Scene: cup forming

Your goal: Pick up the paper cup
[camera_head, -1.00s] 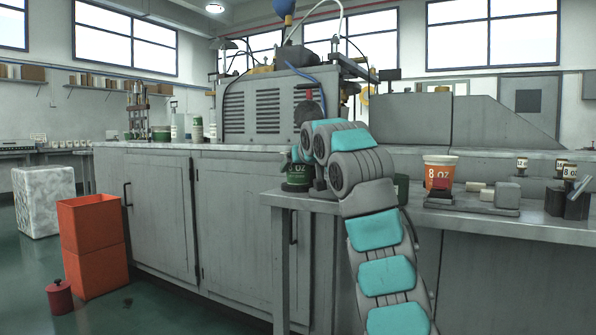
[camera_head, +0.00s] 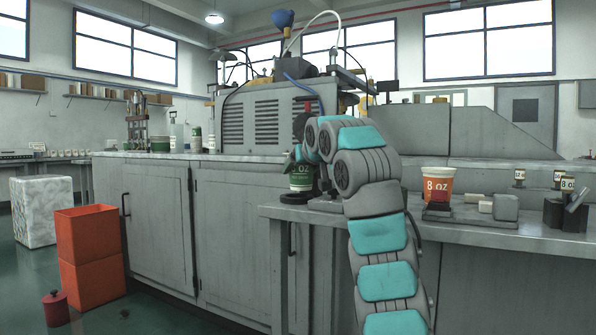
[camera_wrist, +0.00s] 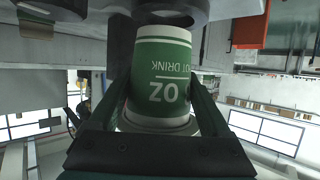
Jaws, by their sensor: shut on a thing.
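The paper cup (camera_head: 301,182) is white and green with "8 OZ" lettering. In the head view it is upright at the left end of the grey bench (camera_head: 470,230), slightly above a dark base. My gripper (camera_head: 300,160) is at the cup, partly hidden by my arm. In the wrist view the cup (camera_wrist: 160,78) fills the middle, its print upside down. The two dark fingers of my gripper (camera_wrist: 163,100) lie along both sides of it and are shut on it.
A grey louvred machine (camera_head: 265,117) stands behind. Orange bins (camera_head: 92,258) are on the floor at left.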

